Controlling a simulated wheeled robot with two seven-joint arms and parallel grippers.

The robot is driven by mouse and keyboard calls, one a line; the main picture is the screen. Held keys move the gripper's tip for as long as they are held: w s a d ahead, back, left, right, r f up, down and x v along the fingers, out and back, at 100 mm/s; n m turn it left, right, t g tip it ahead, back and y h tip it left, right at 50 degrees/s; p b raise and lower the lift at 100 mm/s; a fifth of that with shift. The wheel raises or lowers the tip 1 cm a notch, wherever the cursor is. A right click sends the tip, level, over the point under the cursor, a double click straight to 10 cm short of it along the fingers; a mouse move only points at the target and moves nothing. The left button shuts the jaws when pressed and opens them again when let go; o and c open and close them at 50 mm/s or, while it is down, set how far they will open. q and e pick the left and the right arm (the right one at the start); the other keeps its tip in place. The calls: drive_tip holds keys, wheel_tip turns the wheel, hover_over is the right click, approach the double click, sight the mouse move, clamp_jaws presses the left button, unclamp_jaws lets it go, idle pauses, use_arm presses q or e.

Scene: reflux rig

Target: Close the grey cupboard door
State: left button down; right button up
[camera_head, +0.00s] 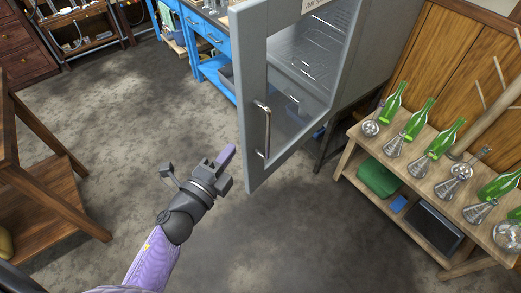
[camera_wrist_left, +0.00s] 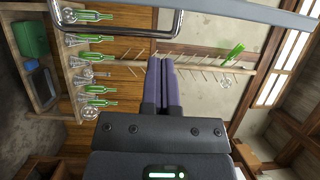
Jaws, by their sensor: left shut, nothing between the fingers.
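The grey cupboard door (camera_head: 252,75) stands open in the head view, swung out toward me, with a glass pane and a metal bar handle (camera_head: 267,125). The grey cupboard (camera_head: 385,45) is behind it; wire shelves show through the glass. My left gripper (camera_head: 229,154) is shut and empty, just left of the door's lower free edge. In the head view its purple fingers look apart from the door. In the left wrist view the shut fingers (camera_wrist_left: 162,62) point up the picture, below the handle (camera_wrist_left: 180,22) and a grey strip of the door (camera_wrist_left: 240,13). My right gripper is not in view.
A wooden bench (camera_head: 410,165) with green bottles and glass flasks stands right of the cupboard. A blue workbench (camera_head: 207,35) is behind the door. A wooden table (camera_head: 50,190) is at the left. The floor (camera_head: 110,110) between is clear.

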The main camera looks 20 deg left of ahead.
use_arm(q)
drive_tip(key=b, duration=0.6)
approach(254, 146)
wheel_tip(254, 146, up, 3)
drive_tip(key=s, duration=0.2)
drive_tip(key=x, duration=0.6)
drive_tip(key=d+x, duration=0.1)
drive_tip(key=x, duration=0.1)
drive_tip(key=shift+w+d+r+b, duration=0.1)
drive_tip(key=shift+w+r+b, duration=0.15)
drive_tip(key=shift+b, duration=0.15)
drive_tip(key=shift+w+d, duration=0.1)
drive_tip(key=shift+w, duration=0.35)
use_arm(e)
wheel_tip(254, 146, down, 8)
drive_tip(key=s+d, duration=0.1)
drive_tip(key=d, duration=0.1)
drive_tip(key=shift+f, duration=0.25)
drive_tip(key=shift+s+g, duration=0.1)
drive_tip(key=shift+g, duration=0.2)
